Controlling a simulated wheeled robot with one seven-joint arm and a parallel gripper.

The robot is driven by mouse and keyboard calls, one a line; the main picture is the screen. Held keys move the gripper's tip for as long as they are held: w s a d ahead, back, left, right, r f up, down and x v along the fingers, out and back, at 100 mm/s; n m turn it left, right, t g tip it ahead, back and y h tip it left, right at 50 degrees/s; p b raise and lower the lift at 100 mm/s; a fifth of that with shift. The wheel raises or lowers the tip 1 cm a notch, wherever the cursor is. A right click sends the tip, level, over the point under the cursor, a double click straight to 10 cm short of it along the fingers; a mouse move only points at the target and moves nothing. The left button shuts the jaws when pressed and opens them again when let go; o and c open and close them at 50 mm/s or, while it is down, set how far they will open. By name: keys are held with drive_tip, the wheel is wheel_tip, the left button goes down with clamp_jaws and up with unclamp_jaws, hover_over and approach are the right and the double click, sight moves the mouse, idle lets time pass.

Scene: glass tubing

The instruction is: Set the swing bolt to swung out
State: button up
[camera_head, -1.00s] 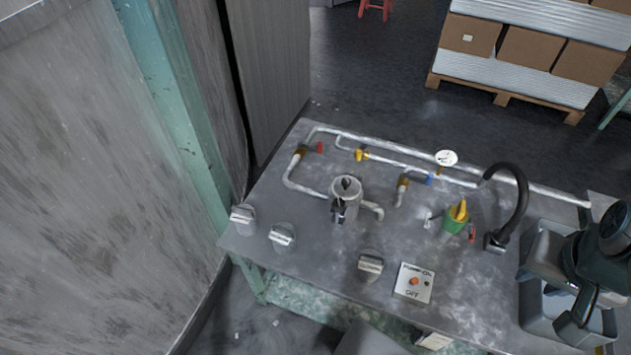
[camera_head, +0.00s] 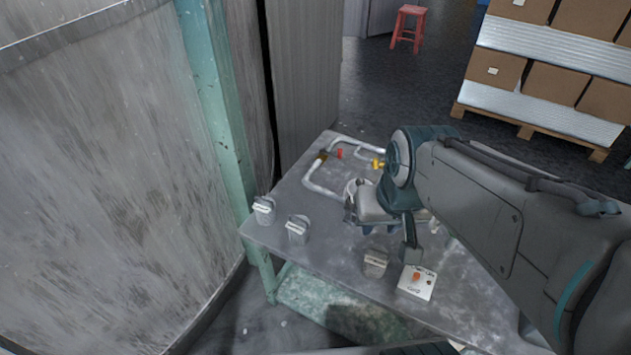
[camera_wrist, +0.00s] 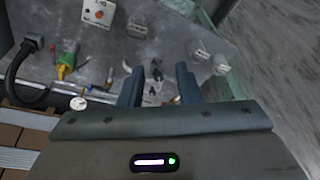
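A grey metal canister with a dark fitting on its lid stands at the table's middle left. In the head view only its left edge (camera_head: 350,190) shows; my arm covers the rest. In the wrist view a small dark upright part (camera_wrist: 156,70), which looks like the swing bolt, shows between the fingers. Whether it is swung in or out is too small to tell. My gripper (camera_wrist: 158,72) is open, its two fingers apart, above the canister. I see no contact. In the head view the fingertips are hidden.
Grey knobs stand at the table's front left (camera_head: 264,209) and front middle (camera_head: 375,263), near a pump switch plate (camera_head: 416,282). Pipes (camera_head: 322,172) with coloured valves run behind the canister.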

drive_tip(key=w+a+f+m+t+y+b, duration=0.1)
drive_tip(key=w+a+f+m+t+b, duration=0.1)
drive_tip(key=w+a+f, duration=0.5)
drive_tip(key=w+a+f+m+t+y+b, duration=0.1)
drive_tip(key=w+a+f+t+b, duration=0.1)
drive_tip(key=w+a+f, duration=0.5)
drive_tip(key=m+t+h+b, duration=0.35)
drive_tip(key=m+h, duration=0.25)
drive_tip(key=h, duration=0.6)
approach(350, 210)
drive_tip(key=shift+g, duration=0.55)
drive_tip(key=b+x, duration=0.1)
drive_tip(key=x, duration=0.4)
drive_tip(key=b+x, duration=0.1)
drive_tip(key=x, duration=0.2)
drive_tip(key=shift+w+a+r+b, duration=0.1)
drive_tip(key=shift+w+r+b, duration=0.25)
drive_tip(key=shift+c, duration=0.3)
